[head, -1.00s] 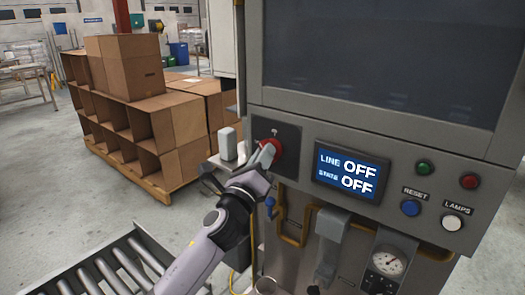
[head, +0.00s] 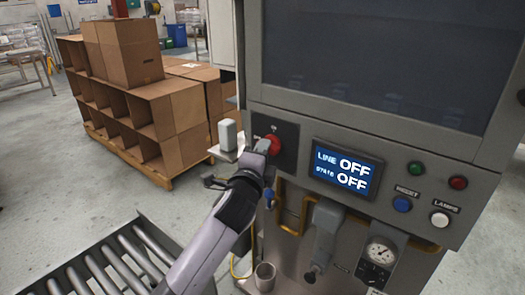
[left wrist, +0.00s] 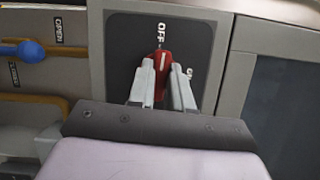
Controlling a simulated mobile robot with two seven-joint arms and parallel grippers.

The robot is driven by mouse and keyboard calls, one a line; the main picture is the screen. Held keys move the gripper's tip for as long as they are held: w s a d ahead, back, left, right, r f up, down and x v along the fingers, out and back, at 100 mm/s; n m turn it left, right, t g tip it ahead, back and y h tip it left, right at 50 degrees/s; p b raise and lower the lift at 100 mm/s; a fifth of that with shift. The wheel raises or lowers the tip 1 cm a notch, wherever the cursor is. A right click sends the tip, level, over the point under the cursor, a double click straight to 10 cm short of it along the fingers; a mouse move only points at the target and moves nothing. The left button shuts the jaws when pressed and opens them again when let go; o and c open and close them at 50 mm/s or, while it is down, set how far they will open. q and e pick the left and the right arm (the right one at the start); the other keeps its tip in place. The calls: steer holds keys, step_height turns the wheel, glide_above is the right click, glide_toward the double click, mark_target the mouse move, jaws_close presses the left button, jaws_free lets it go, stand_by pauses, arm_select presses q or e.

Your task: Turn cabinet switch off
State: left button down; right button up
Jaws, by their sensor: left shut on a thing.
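The red cabinet switch (head: 272,144) sits on a dark square plate (head: 284,132) at the left of the grey cabinet's control panel. In the left wrist view the switch (left wrist: 162,62) shows between my fingers, its white line near the "OFF" mark; an "ON" mark is partly hidden by a finger. My left gripper (head: 262,146) is shut on the switch; it also shows in the left wrist view (left wrist: 163,80). The display (head: 343,170) reads LINE OFF, STATE OFF. My right gripper is not in view.
Green (head: 416,168), red (head: 458,182), blue (head: 402,204) and white (head: 440,219) buttons sit right of the display. A gauge (head: 380,253) and yellow pipes are below. A roller conveyor (head: 110,262) stands at lower left. Cardboard boxes (head: 150,110) stand on a pallet behind.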

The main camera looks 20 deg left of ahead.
arm_select(q)
steer(key=shift+f+n+g, duration=0.1)
steer(key=shift+n+g, duration=0.2)
steer(key=shift+n, duration=0.3)
steer(key=c, duration=1)
jaws_free()
steer(key=shift+c, duration=0.2)
steer(key=s, duration=0.7)
steer(key=shift+d+b, duration=0.15)
steer(key=shift+b, duration=0.2)
steer(key=shift+s, duration=0.1)
steer(key=s+f+n+g+h, duration=0.1)
steer(key=s+f+n+g, duration=0.15)
steer(key=s+f, duration=0.4)
steer(key=s+a+f+n+g+h, duration=0.1)
steer(key=s+f+n, duration=0.25)
steer(key=f, duration=0.65)
steer(key=s+f+n+g, duration=0.2)
steer(key=s+f+n, duration=0.15)
steer(key=f, duration=0.45)
steer(key=s+a+f+n+g, duration=0.1)
steer(key=s+f+n, duration=0.1)
steer(key=s, duration=0.4)
steer(key=s+f+n+g, duration=0.1)
steer(key=s+f+n, duration=0.2)
steer(key=s+f, duration=0.2)
steer(key=shift+s+a+f+h, duration=0.3)
steer(key=shift+s+a+h, duration=0.1)
steer(key=shift+s, duration=0.15)
